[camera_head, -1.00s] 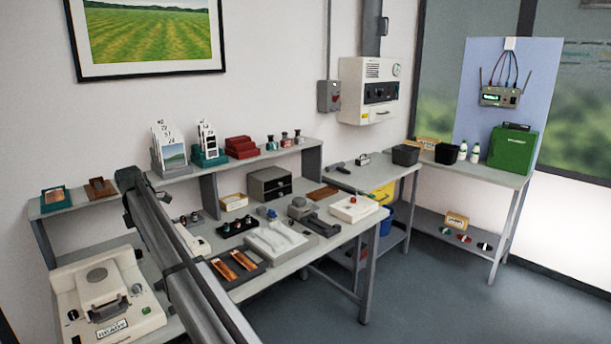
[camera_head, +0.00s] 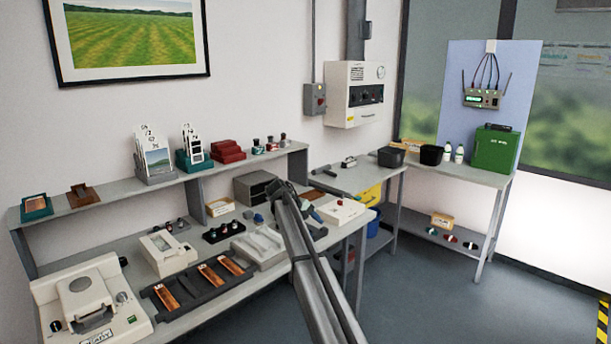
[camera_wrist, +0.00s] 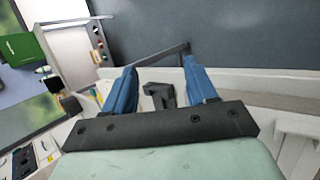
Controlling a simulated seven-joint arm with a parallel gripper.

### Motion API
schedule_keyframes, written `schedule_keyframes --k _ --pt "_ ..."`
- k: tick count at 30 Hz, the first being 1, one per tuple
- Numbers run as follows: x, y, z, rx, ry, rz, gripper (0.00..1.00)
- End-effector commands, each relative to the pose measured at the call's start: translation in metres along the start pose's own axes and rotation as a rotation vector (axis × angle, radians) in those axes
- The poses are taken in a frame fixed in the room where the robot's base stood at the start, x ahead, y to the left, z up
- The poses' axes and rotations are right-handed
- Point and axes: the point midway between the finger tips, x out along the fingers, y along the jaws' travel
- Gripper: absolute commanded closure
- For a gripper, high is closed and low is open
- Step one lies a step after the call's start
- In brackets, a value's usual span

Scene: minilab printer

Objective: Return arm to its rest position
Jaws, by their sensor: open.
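My gripper (camera_wrist: 160,68) shows in the wrist view as two blue fingers spread apart on a black bar, with nothing held between them. A dark grey device (camera_wrist: 162,95) shows in the gap beyond them; I cannot tell its exact distance. In the head view my arm rises from the bottom edge across the right part of the long bench (camera_head: 215,285). The gripper is mostly hidden behind the arm there. Only a small blue part shows just right of the arm.
The bench holds a white-topped machine (camera_head: 88,300), a dark tray with orange-brown strips (camera_head: 205,283), a white tray (camera_head: 258,246) and a white box with a red knob (camera_head: 341,211). A raised shelf (camera_head: 110,200) runs behind. Open floor (camera_head: 440,300) lies right.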

Motion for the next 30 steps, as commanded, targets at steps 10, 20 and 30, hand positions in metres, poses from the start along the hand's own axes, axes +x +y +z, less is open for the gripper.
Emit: schedule_keyframes --k 10,20,30 --pt "0.166 -0.101 0.08 0.101 -0.084 -0.105 0.43" --pt "0.269 -0.222 0.157 0.117 -0.142 -0.252 0.43" --pt "0.341 -0.342 0.256 0.157 -0.217 -0.404 0.43"
